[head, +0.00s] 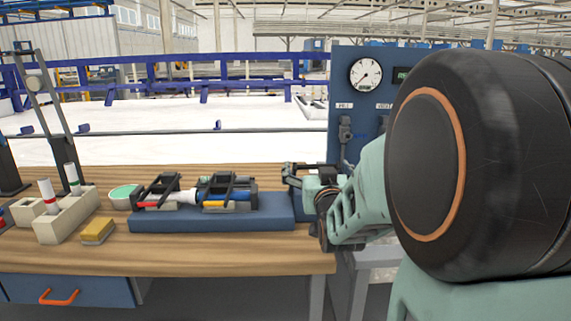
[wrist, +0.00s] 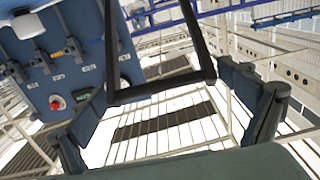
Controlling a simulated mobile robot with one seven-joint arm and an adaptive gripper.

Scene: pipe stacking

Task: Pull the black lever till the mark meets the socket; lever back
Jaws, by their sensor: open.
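In the wrist view a black U-shaped lever bar (wrist: 160,88) crosses the space between my open fingers (wrist: 168,104); neither finger is closed on it. In the head view my gripper (head: 303,173) is at the right end of the blue fixture (head: 215,221); the lever is hard to separate from the dark fingers there. A white pipe (head: 182,197) lies along the fixture in line with a blue piece (head: 241,195), under two black clamp frames (head: 158,187) (head: 222,186). The mark and the socket edge are too small to make out.
A blue panel with a gauge (head: 365,74) rises behind my arm. The front bench strip (head: 200,255) is clear.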

